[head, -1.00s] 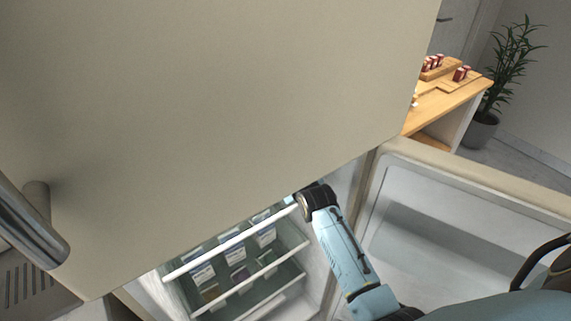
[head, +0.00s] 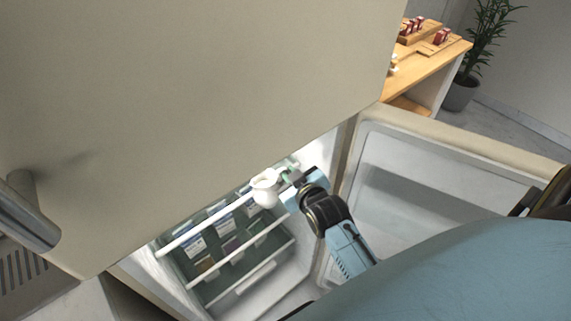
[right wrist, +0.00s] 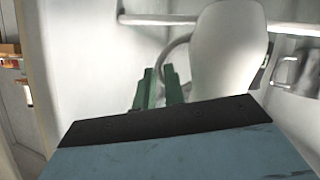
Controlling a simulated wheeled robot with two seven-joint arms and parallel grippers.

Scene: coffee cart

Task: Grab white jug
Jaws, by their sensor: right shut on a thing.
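The white jug (head: 265,188) is at the front of the open fridge, near the top shelf edge, in the head view. It also shows in the right wrist view (right wrist: 228,50), with its handle toward the green fingers. My right gripper (head: 289,176) is shut on the jug's handle, from the jug's right side. Its fingertips (right wrist: 160,84) show in the right wrist view on the lower part of the handle. Whether the jug touches the shelf cannot be told. My left gripper is not in view.
The fridge shelves (head: 222,226) hold several cartons. The open fridge door (head: 440,185) stands at the right. A large beige panel (head: 190,100) with a metal handle fills the upper left. A metal jug (right wrist: 296,70) stands right of the white one. A wooden table (head: 432,65) is beyond.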

